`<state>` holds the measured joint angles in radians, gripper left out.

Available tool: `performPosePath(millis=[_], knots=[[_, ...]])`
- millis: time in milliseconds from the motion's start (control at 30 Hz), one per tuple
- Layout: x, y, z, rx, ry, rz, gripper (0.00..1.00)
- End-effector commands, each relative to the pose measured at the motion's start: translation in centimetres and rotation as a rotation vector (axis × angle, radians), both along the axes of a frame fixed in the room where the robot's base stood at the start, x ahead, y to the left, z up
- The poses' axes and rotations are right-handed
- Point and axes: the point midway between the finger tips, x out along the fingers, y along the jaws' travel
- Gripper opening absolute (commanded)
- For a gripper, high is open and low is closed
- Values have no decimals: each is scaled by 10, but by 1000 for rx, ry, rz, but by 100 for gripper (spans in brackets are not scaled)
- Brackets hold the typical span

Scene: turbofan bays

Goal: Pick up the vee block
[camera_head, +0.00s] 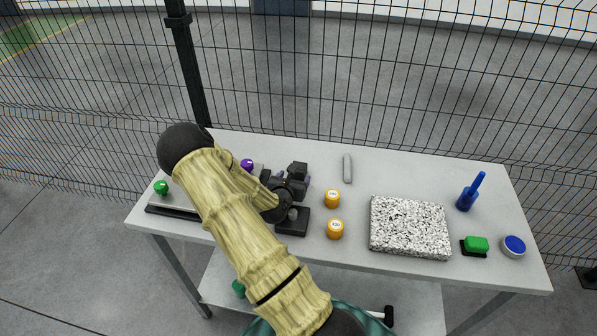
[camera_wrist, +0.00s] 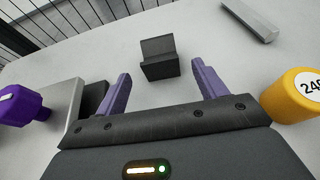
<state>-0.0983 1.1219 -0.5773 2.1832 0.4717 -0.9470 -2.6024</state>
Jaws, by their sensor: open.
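The vee block is a small dark block (camera_wrist: 159,57) with a notched top. In the wrist view it stands on the grey table just beyond and between my two purple fingertips. My gripper (camera_wrist: 160,80) is open, and nothing is between its fingers. In the head view my gripper (camera_head: 287,188) is low over the left half of the table, and a dark block shape at its far side (camera_head: 297,169) appears to be the vee block, partly hidden by it.
A yellow weight (camera_wrist: 295,95) is close to the right finger; a second yellow one (camera_head: 335,229) stands nearer the front. A grey bar (camera_head: 347,168) lies behind. A purple-knobbed piece (camera_wrist: 20,105) is at left. A speckled slab (camera_head: 410,227) fills the right middle. A mesh fence (camera_head: 400,90) runs behind.

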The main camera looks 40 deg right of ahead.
Motion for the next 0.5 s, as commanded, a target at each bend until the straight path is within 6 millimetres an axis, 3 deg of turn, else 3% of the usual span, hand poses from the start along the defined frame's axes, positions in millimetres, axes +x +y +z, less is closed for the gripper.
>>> performPosePath(millis=[300,500], knots=[[23,-34,-16,0,0,-2,71],[25,-36,-18,-1,1,-1,71]])
